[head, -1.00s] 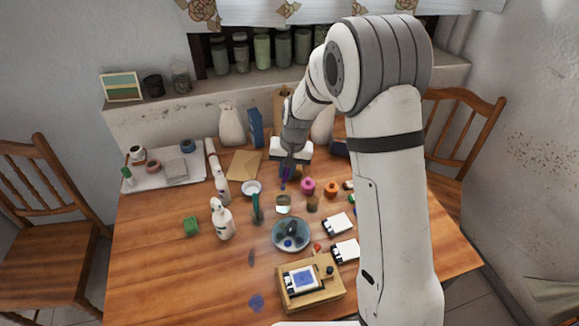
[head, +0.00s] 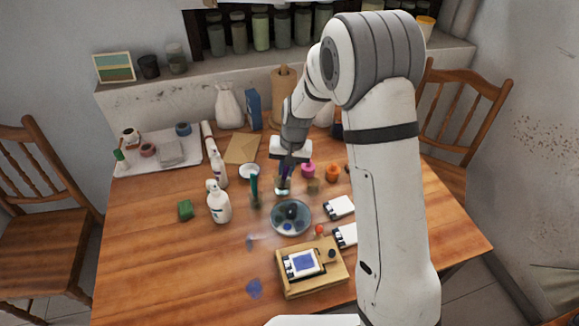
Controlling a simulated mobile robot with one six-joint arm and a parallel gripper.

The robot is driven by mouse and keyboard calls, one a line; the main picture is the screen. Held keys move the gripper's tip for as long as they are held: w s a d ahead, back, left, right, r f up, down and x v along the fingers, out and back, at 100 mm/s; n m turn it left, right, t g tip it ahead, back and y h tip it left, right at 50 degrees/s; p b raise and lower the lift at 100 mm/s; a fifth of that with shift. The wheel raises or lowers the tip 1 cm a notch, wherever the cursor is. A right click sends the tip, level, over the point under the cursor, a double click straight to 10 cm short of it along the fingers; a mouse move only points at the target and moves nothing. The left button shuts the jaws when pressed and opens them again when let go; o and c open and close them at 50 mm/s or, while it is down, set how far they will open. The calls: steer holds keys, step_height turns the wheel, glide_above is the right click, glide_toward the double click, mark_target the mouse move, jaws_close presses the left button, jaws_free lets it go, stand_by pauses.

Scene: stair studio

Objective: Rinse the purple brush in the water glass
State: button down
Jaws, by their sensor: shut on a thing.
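My gripper (head: 287,163) points down over the middle of the table and is shut on the purple brush (head: 285,172), a thin dark purple stick held upright. The water glass (head: 283,188) is a small clear cup directly below my gripper. The brush's lower end overlaps the glass in the head view. I cannot tell whether the tip is in the water, and the bristles are too small to make out.
A teal upright item (head: 254,188) stands just left of the glass. Pink (head: 308,170) and orange (head: 332,173) pots stand to the right. A round dish (head: 291,217) and a wooden box (head: 313,270) are in front.

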steer(key=shift+s+d, duration=0.1)
steer(key=shift+s, duration=0.25)
steer(key=shift+w+a, duration=0.2)
steer(key=shift+w, duration=0.35)
steer(key=shift+d+f, duration=0.1)
steer(key=shift+s+d+b, duration=0.15)
steer(key=shift+d+b, duration=0.15)
steer(key=shift+b, duration=0.05)
steer(key=shift+a, duration=0.2)
steer(key=shift+s+a, duration=0.15)
steer(key=shift+a, duration=0.25)
steer(key=shift+d+f+b, duration=0.15)
steer(key=shift+d+b, duration=0.15)
steer(key=shift+b, duration=0.1)
